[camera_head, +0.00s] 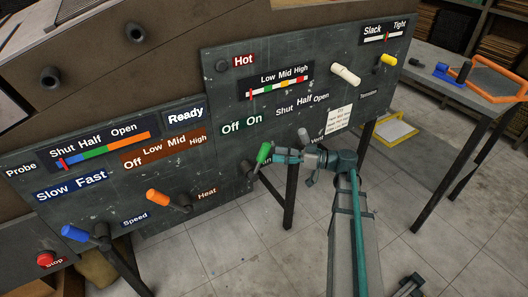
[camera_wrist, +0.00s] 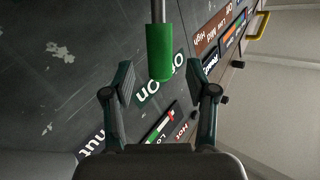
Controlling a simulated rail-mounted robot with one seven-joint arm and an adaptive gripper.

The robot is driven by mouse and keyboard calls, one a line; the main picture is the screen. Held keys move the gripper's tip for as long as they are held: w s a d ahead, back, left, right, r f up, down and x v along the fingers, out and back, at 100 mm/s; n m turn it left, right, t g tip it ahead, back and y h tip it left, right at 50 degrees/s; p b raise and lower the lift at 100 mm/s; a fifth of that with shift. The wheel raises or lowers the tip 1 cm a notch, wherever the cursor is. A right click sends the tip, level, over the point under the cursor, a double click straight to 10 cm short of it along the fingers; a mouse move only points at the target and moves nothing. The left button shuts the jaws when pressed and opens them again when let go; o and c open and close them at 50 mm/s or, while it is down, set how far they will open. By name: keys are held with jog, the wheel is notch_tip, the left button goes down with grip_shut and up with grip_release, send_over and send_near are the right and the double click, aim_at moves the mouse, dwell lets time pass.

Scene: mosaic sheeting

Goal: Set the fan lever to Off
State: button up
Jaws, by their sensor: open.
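The green lever handle (camera_head: 264,153) stands out from the dark panel below the Off/On label (camera_head: 242,124), and I take it to be the fan lever. It leans up and to the right, toward the On side. Its own name label is not readable. My gripper (camera_head: 277,155) is right beside it, coming from the right. In the wrist view the green handle (camera_wrist: 160,50) hangs from the top, and its end reaches between the two spread fingertips (camera_wrist: 160,82). A gap shows on each side, and neither finger visibly touches it.
An orange lever (camera_head: 158,197) and a blue lever (camera_head: 75,233) stand to the left, with a red Stop button (camera_head: 45,259) below. A white lever (camera_head: 346,74) and a yellow lever (camera_head: 388,60) are on the right panel. A grey knob (camera_head: 304,134) is close to my wrist.

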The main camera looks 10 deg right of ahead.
aim_at(264, 152)
jog(key=x, duration=0.6)
jog(key=shift+p, duration=0.3)
grip_shut()
